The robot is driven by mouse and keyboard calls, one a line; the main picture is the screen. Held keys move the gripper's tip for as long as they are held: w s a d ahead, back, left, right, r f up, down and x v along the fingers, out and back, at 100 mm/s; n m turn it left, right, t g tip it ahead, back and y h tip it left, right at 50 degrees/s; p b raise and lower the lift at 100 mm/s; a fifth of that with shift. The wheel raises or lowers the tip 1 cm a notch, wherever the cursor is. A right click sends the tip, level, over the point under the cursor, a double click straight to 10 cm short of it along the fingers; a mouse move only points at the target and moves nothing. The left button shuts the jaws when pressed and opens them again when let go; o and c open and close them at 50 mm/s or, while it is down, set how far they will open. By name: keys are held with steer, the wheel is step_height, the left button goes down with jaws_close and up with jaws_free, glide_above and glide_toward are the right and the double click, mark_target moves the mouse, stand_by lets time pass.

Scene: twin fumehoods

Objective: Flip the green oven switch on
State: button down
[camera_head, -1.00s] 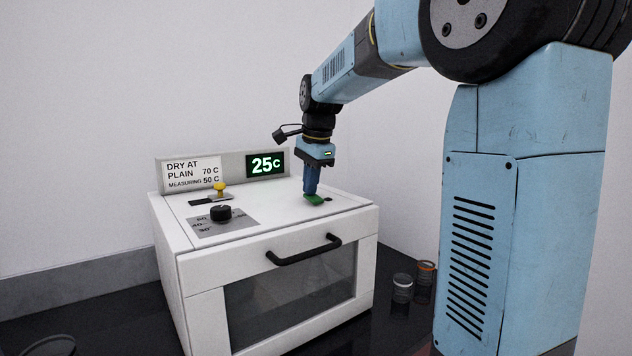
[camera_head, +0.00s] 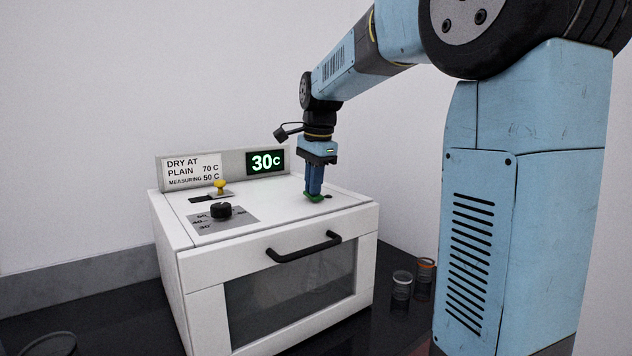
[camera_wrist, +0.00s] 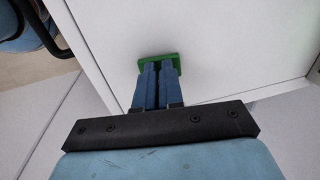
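The green switch (camera_head: 309,197) is on the right part of the white oven's (camera_head: 200,270) top. It also shows in the wrist view (camera_wrist: 158,62), partly hidden behind my fingers. My gripper (camera_head: 314,190) points down at the switch from above, its blue fingertips at or touching it. In the wrist view my gripper's (camera_wrist: 157,66) two fingers are closed side by side with only a thin line between them and nothing seen held.
A yellow-topped lever (camera_head: 220,185) and a black dial (camera_head: 221,211) are on the oven's top left. The oven door has a black handle (camera_head: 304,249). Two small jars (camera_head: 402,284) (camera_head: 425,272) stand to its right.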

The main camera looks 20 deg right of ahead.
mark_target(318, 197)
steer(key=shift+f, duration=0.25)
steer(key=shift+d+r, duration=0.1)
steer(key=shift+r, duration=0.15)
step_height(318, 197, up, 14)
steer(key=s, duration=0.2)
steer(key=shift+d+f, duration=0.15)
steer(key=shift+d, duration=0.1)
steer(key=shift+a+t, duration=0.1)
steer(key=shift+t, duration=0.2)
stand_by(0.3)
steer(key=w+f, duration=0.1)
steer(key=f, duration=0.3)
steer(key=w+f, duration=0.1)
steer(key=f, duration=0.4)
steer(key=w+a+f, duration=0.1)
steer(key=f, duration=0.3)
steer(key=shift+f, duration=0.25)
